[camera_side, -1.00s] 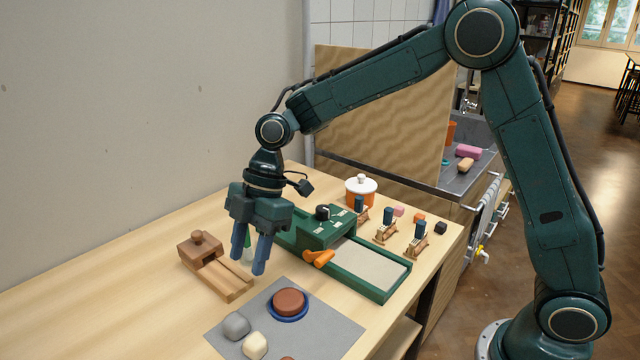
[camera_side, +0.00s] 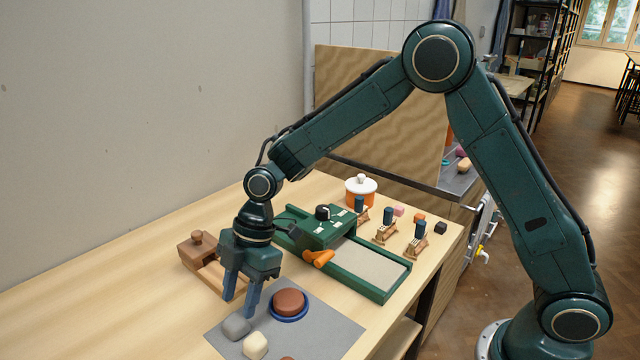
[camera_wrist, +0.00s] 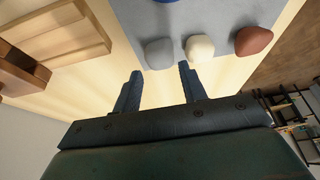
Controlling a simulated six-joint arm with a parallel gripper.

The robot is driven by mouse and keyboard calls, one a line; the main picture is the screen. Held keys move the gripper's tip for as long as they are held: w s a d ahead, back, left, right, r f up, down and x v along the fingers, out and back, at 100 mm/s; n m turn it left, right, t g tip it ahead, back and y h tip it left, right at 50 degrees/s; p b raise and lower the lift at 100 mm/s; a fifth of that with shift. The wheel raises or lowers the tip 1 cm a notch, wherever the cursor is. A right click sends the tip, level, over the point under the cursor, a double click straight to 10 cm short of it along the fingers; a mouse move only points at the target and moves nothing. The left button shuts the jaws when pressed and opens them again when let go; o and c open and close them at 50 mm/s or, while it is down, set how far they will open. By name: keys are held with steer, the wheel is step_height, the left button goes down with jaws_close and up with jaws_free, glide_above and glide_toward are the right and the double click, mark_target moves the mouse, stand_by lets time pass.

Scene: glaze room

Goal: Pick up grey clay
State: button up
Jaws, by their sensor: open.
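The grey clay (camera_side: 236,327) is a small rounded lump at the left edge of the grey mat (camera_side: 330,330). My gripper (camera_side: 239,308) is open and empty, fingers pointing down, just above and behind the grey clay. In the wrist view the grey clay (camera_wrist: 159,52) lies just beyond my fingertips (camera_wrist: 160,72), roughly midway between them. My left finger slightly overlaps its top edge in the side view. No contact can be made out.
On the mat, a cream lump (camera_side: 255,345) sits beside the grey clay, with a reddish-brown lump (camera_wrist: 252,41) farther along. A brown disc (camera_side: 288,302) rests in a blue dish. A wooden press (camera_side: 205,262) and a green machine (camera_side: 372,270) stand behind the mat.

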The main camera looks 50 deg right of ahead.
mark_target(232, 332)
steer(key=shift+x, duration=2.3)
steer(key=shift+r, duration=0.1)
steer(key=c, duration=0.8)
